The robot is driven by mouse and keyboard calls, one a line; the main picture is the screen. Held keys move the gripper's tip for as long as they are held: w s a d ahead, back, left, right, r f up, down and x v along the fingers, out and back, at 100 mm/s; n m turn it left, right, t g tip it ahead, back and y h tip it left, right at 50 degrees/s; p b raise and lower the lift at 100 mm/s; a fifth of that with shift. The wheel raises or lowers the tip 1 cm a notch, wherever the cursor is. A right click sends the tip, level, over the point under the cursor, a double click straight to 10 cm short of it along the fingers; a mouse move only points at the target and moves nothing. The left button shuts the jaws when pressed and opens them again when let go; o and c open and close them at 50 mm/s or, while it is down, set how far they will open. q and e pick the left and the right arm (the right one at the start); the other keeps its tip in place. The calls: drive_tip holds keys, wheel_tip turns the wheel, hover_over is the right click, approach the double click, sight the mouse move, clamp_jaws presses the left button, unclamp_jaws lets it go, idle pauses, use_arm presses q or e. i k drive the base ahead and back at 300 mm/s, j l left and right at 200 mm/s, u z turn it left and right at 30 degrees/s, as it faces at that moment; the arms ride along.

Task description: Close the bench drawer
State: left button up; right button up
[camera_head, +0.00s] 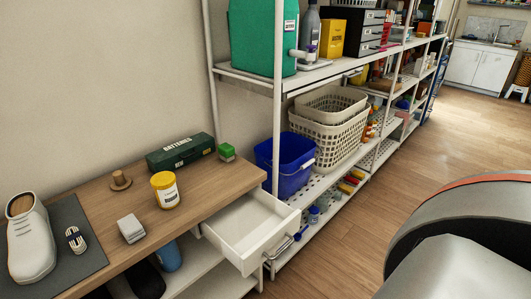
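The bench drawer (243,222) is white, empty inside and pulled well out from under the wooden bench top (193,210). Its metal bar handle (287,246) is on the front panel, facing the lower right. Neither of my grippers shows in the head view. A large grey and dark rounded part with an orange edge fills the lower right, apart from the drawer in the picture.
On the bench stand a white shoe (30,241), a yellow-lidded jar (164,190), and a green batteries box (181,151). A white shelving unit (277,120) with a blue bin (286,165) stands right behind the drawer. Open wooden floor (345,240) lies right of it.

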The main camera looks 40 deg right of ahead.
sight(249, 230)
drive_tip(key=z, duration=1.3)
